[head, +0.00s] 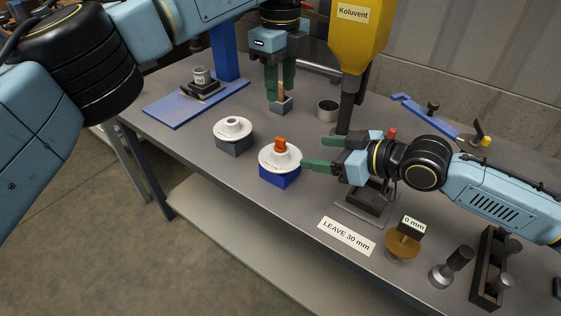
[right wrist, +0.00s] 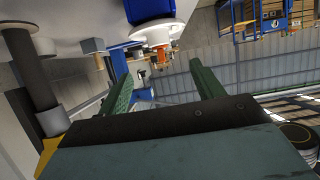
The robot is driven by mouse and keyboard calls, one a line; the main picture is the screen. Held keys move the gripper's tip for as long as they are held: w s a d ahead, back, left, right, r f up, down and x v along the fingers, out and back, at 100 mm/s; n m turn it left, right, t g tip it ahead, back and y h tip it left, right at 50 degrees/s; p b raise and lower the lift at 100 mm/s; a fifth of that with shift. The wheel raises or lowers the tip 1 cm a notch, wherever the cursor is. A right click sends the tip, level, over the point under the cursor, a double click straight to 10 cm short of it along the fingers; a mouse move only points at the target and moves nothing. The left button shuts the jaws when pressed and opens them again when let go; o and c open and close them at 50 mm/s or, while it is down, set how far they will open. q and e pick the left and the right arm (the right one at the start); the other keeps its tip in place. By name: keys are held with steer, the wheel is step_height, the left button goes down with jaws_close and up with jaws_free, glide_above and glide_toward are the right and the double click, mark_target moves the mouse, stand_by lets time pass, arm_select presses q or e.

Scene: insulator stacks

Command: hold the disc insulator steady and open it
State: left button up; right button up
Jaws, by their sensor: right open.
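A white disc insulator with an orange top (head: 281,152) sits upright on a blue block (head: 280,178). A second white disc insulator with a pale top (head: 233,127) sits on a grey block to its left. My right gripper (head: 312,154) is open and empty, its green fingers pointing left, close to the right side of the orange-topped insulator. In the right wrist view that white disc (right wrist: 155,33) appears beyond the fingers, under the blue block at the top. My left gripper (head: 280,92) points down at the back, with a tan peg in a small grey block (head: 281,106) between its fingers; whether they grip it is unclear.
A yellow "Koluvent" dispenser (head: 360,38) stands behind my right gripper. A grey cup (head: 327,109) stands beside its nozzle. A blue stand (head: 190,103) is at the back left. A "LEAVE 30 mm" label (head: 346,236) and a brown round gauge (head: 402,245) lie nearer the front edge.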

mark_target(285, 148)
steer(key=x, duration=1.1)
steer(key=shift+w+a+f, duration=0.2)
steer(key=shift+a, duration=0.1)
steer(key=shift+c, duration=0.4)
arm_select(q)
steer(key=shift+c, duration=0.5)
arm_select(e)
steer(key=c, duration=1.3)
arm_select(q)
steer(key=shift+f, duration=0.1)
steer(key=shift+c, duration=1.1)
arm_select(e)
steer(key=shift+c, duration=0.2)
arm_select(q)
step_height(285, 148, down, 12)
steer(key=shift+d+f, duration=0.1)
